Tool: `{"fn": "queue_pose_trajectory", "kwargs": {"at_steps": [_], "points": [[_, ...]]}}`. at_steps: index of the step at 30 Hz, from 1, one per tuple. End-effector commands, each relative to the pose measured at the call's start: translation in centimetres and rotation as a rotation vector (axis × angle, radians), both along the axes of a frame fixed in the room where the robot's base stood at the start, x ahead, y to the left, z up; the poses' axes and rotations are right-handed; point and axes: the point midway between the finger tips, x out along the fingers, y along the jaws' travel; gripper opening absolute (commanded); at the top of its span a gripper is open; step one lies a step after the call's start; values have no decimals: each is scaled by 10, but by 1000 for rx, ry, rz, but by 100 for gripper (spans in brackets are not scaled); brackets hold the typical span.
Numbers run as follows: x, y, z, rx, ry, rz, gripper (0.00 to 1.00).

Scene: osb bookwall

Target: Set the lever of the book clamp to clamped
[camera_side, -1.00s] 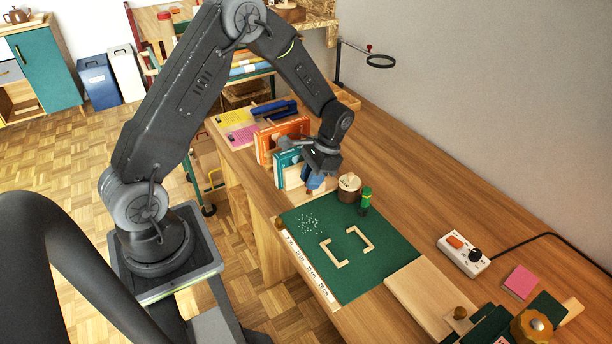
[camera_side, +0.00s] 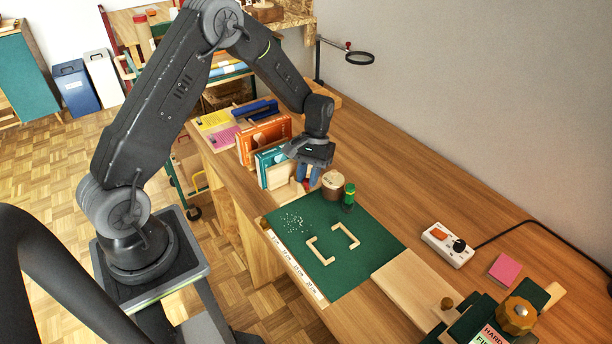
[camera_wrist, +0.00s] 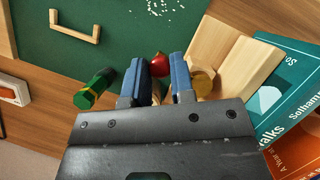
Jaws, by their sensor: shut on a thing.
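The lever of the book clamp ends in a small red knob (camera_wrist: 160,64), seen between my blue fingertips in the wrist view. My gripper (camera_wrist: 160,78) is closed around the lever, which the fingers largely hide. In the side view my gripper (camera_side: 308,173) points down beside the books, just behind the green mat. The light wooden clamp body (camera_wrist: 228,55) stands against a teal book (camera_wrist: 295,90), right of my fingers in the wrist view. In the side view it is mostly hidden, so the lever's exact angle cannot be told.
An orange book (camera_side: 262,140) stands behind the teal one. A switch box (camera_side: 447,243) and pink notes (camera_side: 504,270) lie right.

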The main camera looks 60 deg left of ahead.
Motion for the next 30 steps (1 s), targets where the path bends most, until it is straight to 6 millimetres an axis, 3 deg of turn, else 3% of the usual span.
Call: {"fn": "queue_pose_trajectory", "kwargs": {"at_steps": [13, 14, 21, 30], "points": [[2, 0, 0, 1, -5, 12, 0], [2, 0, 0, 2, -5, 11, 24], [1, 0, 0, 1, -3, 10, 47], [2, 1, 2, 1, -3, 10, 48]]}}
